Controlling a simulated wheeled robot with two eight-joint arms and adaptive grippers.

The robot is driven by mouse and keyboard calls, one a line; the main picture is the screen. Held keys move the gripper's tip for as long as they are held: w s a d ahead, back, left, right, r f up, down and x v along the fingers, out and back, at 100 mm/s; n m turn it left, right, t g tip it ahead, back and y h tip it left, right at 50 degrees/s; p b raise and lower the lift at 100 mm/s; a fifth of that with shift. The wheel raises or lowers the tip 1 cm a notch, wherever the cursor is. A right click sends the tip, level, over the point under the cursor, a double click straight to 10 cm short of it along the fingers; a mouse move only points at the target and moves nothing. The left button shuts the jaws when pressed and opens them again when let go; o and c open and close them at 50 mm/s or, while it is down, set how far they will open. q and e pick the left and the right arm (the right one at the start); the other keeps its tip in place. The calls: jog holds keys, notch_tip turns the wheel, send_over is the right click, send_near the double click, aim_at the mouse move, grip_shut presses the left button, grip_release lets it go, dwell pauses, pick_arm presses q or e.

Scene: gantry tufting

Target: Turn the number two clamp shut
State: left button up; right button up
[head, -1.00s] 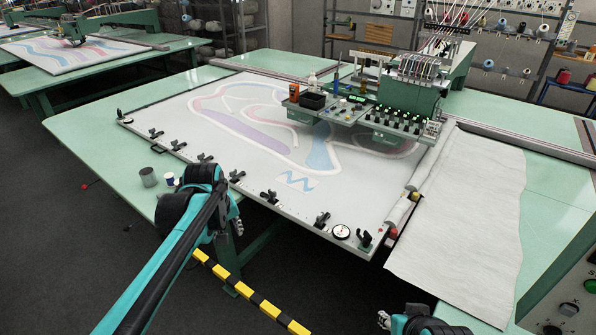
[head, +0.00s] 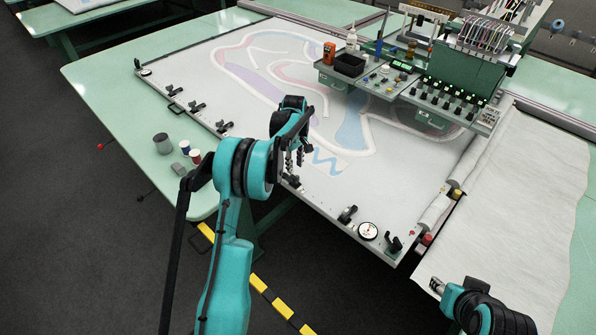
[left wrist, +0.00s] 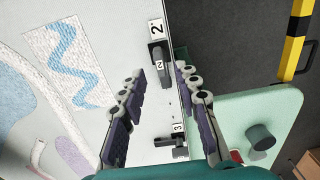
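The number two clamp (left wrist: 159,58) is a dark clamp with a grey piece marked "2" on the pale frame's edge, beside a "2" label (left wrist: 156,28). My left gripper (left wrist: 160,73) is open, with its fingertips on either side of the clamp's near end. No contact is clear. In the head view, my left gripper (head: 294,163) hangs over the frame's front edge, and a dark clamp (head: 292,181), apparently number two, shows just below it. My right gripper (head: 437,286) is at the lower right, away from the clamps; its opening is too small to tell.
Clamp three (left wrist: 170,142) lies near the left fingers. Other clamps (head: 347,214) and a round gauge (head: 367,231) line the frame edge. A grey cup (head: 163,143) stands on the green table. The tufting head (head: 455,80) is at the back right.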

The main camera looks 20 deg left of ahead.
aim_at(295, 174)
pick_arm(q)
notch_tip(295, 174, down, 5)
jog(key=shift+b, duration=0.35)
grip_shut()
